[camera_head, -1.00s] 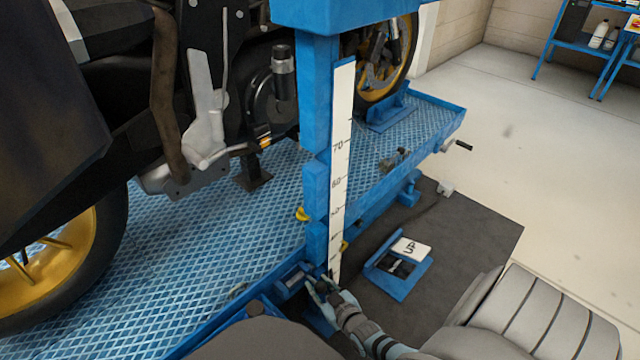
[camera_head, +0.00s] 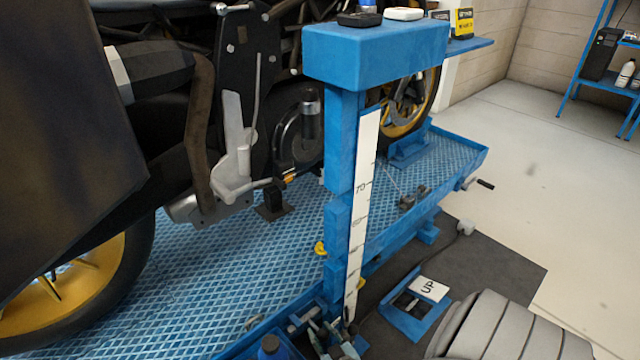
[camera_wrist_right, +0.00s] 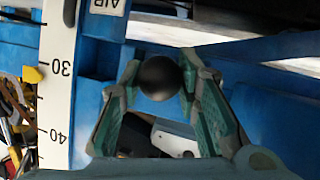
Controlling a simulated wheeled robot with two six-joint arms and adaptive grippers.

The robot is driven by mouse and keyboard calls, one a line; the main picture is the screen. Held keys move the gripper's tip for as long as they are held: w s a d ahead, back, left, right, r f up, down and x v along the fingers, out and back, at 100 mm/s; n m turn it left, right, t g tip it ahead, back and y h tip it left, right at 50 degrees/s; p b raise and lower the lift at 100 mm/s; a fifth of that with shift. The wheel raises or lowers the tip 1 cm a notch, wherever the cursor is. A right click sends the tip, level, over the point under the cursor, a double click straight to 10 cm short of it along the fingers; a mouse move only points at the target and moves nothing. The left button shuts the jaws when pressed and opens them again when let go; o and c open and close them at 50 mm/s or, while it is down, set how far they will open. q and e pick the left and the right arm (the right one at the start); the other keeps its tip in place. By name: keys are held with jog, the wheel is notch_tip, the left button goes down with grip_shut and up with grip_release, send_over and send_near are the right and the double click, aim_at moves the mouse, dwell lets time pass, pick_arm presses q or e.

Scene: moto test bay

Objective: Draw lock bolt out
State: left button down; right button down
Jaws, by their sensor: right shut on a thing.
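In the right wrist view a dark round knob (camera_wrist_right: 160,77), which looks like the lock bolt's handle, sits between my green-padded fingertips. My right gripper (camera_wrist_right: 160,80) is shut on it, with a pad touching each side. In the head view my right gripper (camera_head: 335,332) is low in the picture, at the foot of the blue post (camera_head: 340,210) beside the white scale strip (camera_head: 362,215). A short grey cylindrical part (camera_head: 301,318) lies just left of it. The bolt's shaft is hidden, so I cannot tell how far out it is. My left gripper is not in view.
The motorcycle stands on the blue lift platform (camera_head: 210,262) to the left. The post's top (camera_head: 375,45) carries small items. Pale floor is clear farther right.

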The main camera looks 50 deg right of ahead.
jog(key=c, duration=1.4)
grip_release()
jog(key=shift+a+f, duration=0.1)
jog(key=shift+a, duration=0.2)
jog(key=shift+o, duration=1)
jog(key=shift+d, duration=0.1)
jog(key=v, duration=1.2)
